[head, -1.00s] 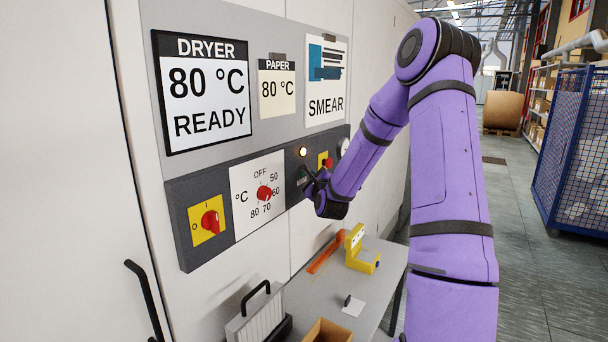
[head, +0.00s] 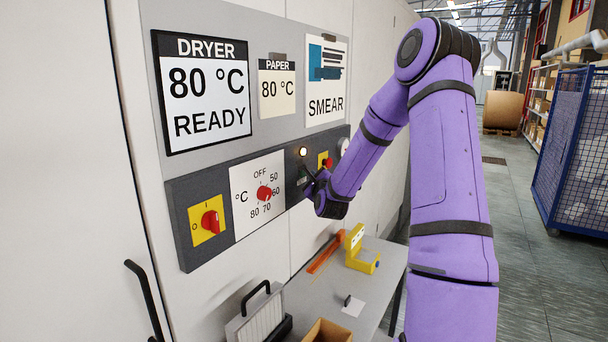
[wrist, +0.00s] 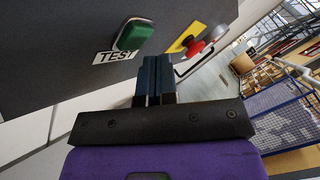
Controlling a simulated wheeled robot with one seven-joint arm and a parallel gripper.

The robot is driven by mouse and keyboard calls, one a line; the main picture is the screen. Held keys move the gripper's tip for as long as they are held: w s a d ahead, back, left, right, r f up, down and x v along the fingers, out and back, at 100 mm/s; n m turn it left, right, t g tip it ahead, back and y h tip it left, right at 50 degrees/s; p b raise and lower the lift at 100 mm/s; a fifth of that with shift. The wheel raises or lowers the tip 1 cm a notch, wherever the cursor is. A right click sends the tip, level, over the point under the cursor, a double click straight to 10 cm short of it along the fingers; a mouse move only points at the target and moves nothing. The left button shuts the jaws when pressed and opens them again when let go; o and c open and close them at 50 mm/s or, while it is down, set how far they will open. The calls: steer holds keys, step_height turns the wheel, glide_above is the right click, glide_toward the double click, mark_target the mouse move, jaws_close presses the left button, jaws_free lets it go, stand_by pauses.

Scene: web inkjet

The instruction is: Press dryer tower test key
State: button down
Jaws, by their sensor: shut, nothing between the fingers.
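The green test key (wrist: 135,35) sits on the dark grey panel, beside a white label (wrist: 115,56) reading TEST, in the wrist view. My gripper (wrist: 157,64) is shut and empty, its dark fingertips just below and right of the key in the picture. I cannot tell how far the tips stand off the panel. In the head view my gripper (head: 305,172) is at the right part of the dryer's control panel (head: 185,245), below a lit lamp (head: 303,151). The key itself cannot be made out clearly there.
A red knob on a yellow plate (wrist: 195,46) is right of the key. A temperature dial (head: 264,193) and red switch (head: 210,221) are further left. Below stands a table (head: 325,289) with a yellow device (head: 361,251). The DRYER sign (head: 204,90) reads 80 °C READY.

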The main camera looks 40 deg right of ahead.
steer(key=shift+w, duration=0.15)
steer(key=shift+w+a, duration=0.15)
steer(key=shift+w, duration=0.1)
steer(key=shift+w+a, duration=0.15)
steer(key=shift+w, duration=0.2)
stand_by(0.8)
steer(key=shift+s, duration=0.1)
steer(key=shift+s+d, duration=0.3)
steer(key=shift+s, duration=0.4)
steer(key=s, duration=0.1)
steer(key=s+d, duration=0.1)
steer(key=s, duration=0.2)
steer(key=shift+s+d, duration=0.3)
steer(key=shift+s, duration=0.05)
stand_by(0.3)
stand_by(0.7)
